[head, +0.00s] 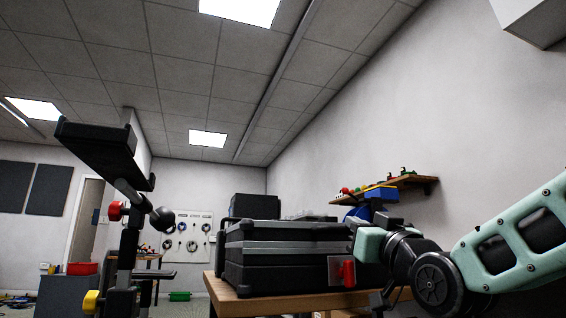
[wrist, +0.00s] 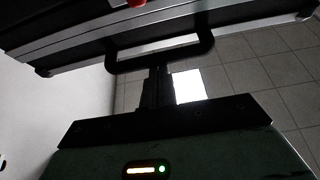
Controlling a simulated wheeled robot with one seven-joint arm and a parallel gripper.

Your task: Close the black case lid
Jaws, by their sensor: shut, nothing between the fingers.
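The black case (head: 285,275) with silver edge bands stands on the wooden table in the head view. Its lid (head: 285,232) lies down over the base; I cannot tell whether it is fully seated. A red latch (head: 349,273) shows on the front. In the wrist view the case's silver-edged side (wrist: 75,48) spans the top, with its black handle (wrist: 195,55) and a bit of red. My gripper (wrist: 158,72) is shut and empty, its fingertips close to the handle; contact cannot be told. In the head view my teal hand is at the case's right end and the fingertips are unclear.
The wooden table (head: 225,293) carries the case near its left edge. A darker box (head: 254,206) stands behind it. A wall shelf (head: 408,184) with coloured items, including a blue bin (head: 381,193), hangs above right. A black-framed stand (head: 128,245) is at left.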

